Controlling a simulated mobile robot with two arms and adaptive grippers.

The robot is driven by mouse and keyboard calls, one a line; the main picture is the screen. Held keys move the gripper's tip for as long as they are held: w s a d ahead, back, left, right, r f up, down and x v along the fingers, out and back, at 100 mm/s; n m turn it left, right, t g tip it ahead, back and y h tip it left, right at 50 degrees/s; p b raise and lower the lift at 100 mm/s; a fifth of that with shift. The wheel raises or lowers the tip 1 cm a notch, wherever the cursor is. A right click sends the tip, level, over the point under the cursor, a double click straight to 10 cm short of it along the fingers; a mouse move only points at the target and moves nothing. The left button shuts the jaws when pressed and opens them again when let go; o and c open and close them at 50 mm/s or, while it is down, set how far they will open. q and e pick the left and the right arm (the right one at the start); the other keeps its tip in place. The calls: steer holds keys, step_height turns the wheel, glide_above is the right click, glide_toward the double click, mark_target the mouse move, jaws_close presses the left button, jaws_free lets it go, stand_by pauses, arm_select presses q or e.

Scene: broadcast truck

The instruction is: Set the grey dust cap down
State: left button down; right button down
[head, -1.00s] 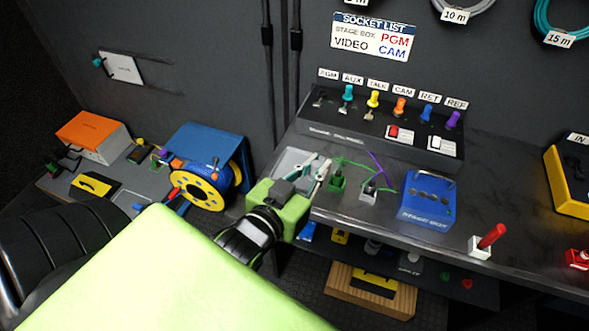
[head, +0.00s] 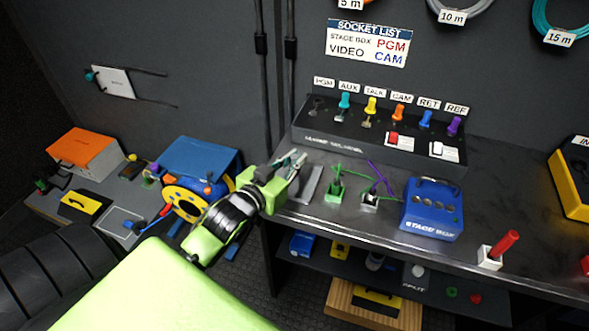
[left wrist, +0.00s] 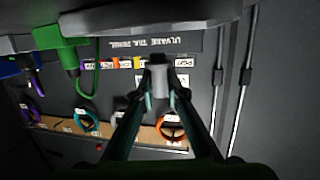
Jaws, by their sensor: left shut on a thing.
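My left gripper (head: 292,164) is above the left end of the dark bench, over a grey tray-like piece (head: 309,184) that it partly covers. In the left wrist view its two teal fingers (left wrist: 160,100) are closed on a small grey cap (left wrist: 158,76). The cap is hard to make out in the head view, at the fingertips. Whether it touches anything below cannot be told. My right gripper is not in view.
A green connector (head: 335,190) with a cable, a white-based connector (head: 370,200) and a blue stage box (head: 432,208) stand to the right. Behind is the black socket panel (head: 350,145) with coloured plugs. A blue and yellow cable reel (head: 190,195) is at left.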

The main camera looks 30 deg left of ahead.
arm_select(q)
steer(key=shift+a+f, duration=0.1)
steer(key=shift+f, duration=1.55)
steer(key=shift+f, duration=0.1)
steer(key=c, duration=2)
jaws_free()
steer(key=shift+c, duration=0.2)
steer(key=s+r, duration=0.2)
steer(key=s, duration=0.9)
steer(key=shift+s+d+r, duration=0.2)
steer(key=shift+s+r, duration=0.1)
